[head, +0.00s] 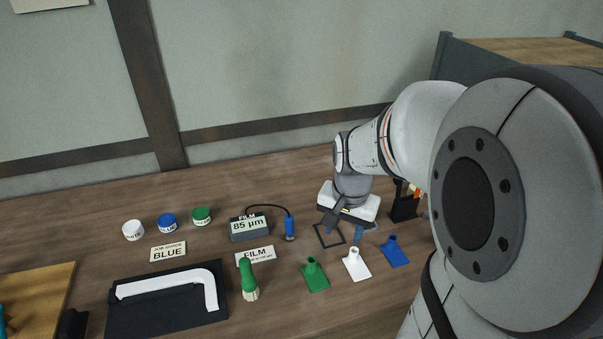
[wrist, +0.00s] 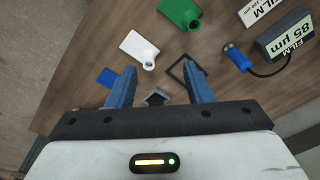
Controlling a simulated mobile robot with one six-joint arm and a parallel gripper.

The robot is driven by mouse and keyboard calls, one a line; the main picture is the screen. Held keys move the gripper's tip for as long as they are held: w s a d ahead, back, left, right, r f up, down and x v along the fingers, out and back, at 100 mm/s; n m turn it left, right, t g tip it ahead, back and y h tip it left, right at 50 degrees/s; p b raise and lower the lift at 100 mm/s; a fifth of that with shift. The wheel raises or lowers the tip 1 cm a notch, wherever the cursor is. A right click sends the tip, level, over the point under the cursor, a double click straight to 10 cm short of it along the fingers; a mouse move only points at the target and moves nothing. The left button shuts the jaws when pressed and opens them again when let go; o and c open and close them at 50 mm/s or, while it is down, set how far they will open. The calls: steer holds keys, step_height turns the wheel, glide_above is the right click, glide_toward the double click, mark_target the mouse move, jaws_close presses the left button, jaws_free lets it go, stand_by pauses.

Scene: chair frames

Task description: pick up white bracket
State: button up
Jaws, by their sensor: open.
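The white bracket (head: 355,264) is a flat plate with a short round socket at one end. It lies on the brown table between a green bracket (head: 314,275) and a blue bracket (head: 393,251). In the wrist view the white bracket (wrist: 138,48) lies beyond my fingertips, left of centre, fully visible. My gripper (head: 345,226) is open and empty above the table, behind the white bracket in the head view. In the wrist view the two blue fingers of my gripper (wrist: 163,76) are spread apart, with nothing between the tips.
A black square outline (head: 329,236) lies on the table near my fingers. A film gauge (head: 249,228) with a cabled blue probe (head: 290,229) stands left. A green-handled brush (head: 247,278) and a black tray (head: 130,321) with a white L-shaped piece (head: 170,285) are further left.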

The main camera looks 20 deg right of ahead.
mark_target(355, 250)
steer(key=w+d+f+m, duration=0.1)
steer(key=d+f+m, duration=0.1)
steer(key=w+d+f+m, duration=0.1)
steer(key=d+f, duration=0.1)
steer(key=w+d+f+m+g, duration=0.1)
steer(key=w+d+f+m, duration=0.1)
steer(key=f, duration=0.1)
steer(key=shift+w+m, duration=0.1)
steer(key=shift+m, duration=0.2)
step_height(355, 250, down, 8)
steer(key=shift+r+p, duration=0.25)
steer(key=shift+p, duration=0.1)
steer(key=shift+s, duration=0.2)
jaws_close()
